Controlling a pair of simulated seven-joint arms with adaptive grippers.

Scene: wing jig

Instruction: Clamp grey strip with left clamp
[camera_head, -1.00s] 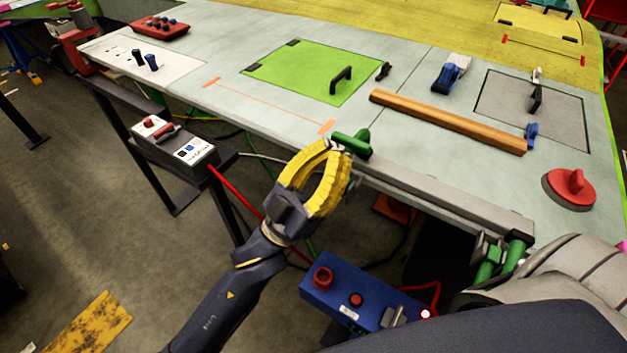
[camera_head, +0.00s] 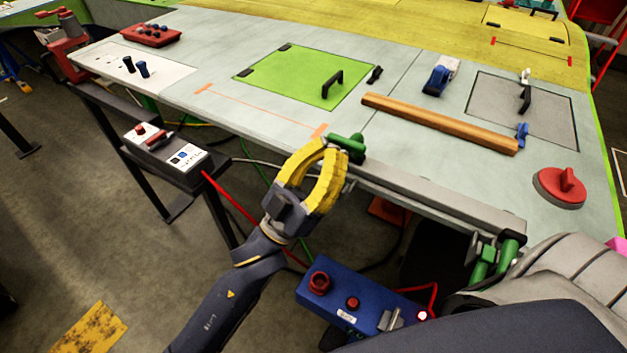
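The grey strip (camera_head: 430,195) lies along the front edge of the table. The left clamp (camera_head: 352,146), with a green handle, sits at the strip's left end. My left gripper (camera_head: 331,150) has yellow fingers that curve toward each other, with their tips at the left end of the green handle. The fingertips overlap the handle in the picture, so I cannot tell whether they grip it. Another green clamp (camera_head: 497,255) is at the strip's right end, partly behind my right arm. My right gripper is not in view.
A wooden bar (camera_head: 440,123), a green panel (camera_head: 300,80) and a red suction-cup-like handle (camera_head: 562,186) are on the table (camera_head: 400,60). A blue control box (camera_head: 350,300) is below the front edge. A grey control box (camera_head: 165,150) stands to the left.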

